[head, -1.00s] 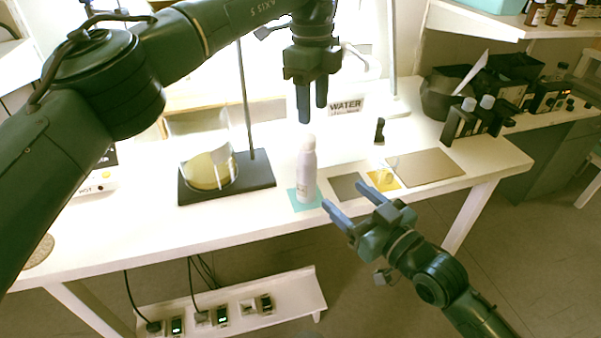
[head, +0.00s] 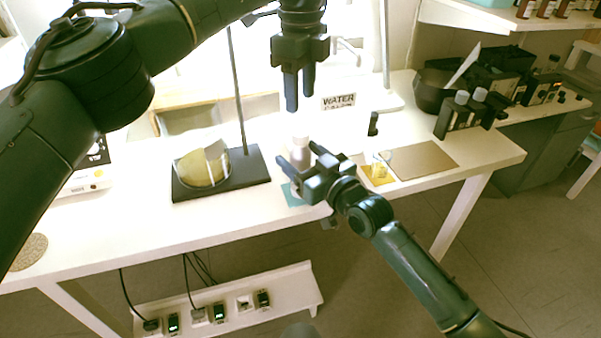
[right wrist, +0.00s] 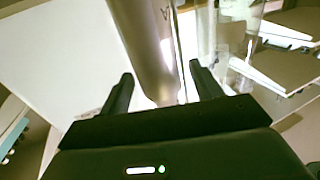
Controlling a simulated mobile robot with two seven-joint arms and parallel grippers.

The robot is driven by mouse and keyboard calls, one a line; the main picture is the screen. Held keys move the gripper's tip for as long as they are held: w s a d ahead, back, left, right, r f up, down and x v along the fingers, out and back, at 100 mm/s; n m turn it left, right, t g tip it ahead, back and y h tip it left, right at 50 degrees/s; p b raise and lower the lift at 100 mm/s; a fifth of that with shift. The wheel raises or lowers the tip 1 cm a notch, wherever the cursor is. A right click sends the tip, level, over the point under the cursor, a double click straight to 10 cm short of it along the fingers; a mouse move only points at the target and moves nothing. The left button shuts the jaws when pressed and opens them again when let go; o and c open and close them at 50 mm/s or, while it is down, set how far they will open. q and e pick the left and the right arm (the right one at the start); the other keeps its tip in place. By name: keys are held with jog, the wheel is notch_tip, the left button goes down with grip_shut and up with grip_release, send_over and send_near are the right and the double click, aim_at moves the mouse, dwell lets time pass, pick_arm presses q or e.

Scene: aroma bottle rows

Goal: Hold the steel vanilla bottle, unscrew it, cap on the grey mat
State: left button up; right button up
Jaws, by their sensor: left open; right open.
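The steel bottle (head: 300,152) stands upright with its pale cap on a teal mat (head: 292,197) near the table's front edge. Its label is not readable. My right gripper (head: 300,158) is open around or just in front of the bottle in the head view. In the right wrist view, the bottle (right wrist: 143,40) rises between the two open fingers (right wrist: 160,80); contact is not clear. My left gripper (head: 299,98) is open, pointing down, above the cap with a gap between. The grey mat is mostly hidden behind my right gripper.
A yellow mat (head: 377,177) with a small glass and a tan mat (head: 425,160) lie right. A WATER sign (head: 338,102) and a small black object (head: 373,124) stand behind.

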jog(key=shift+a, duration=0.1)
jog(key=shift+c, duration=0.3)
grip_shut()
dwell(0.4)
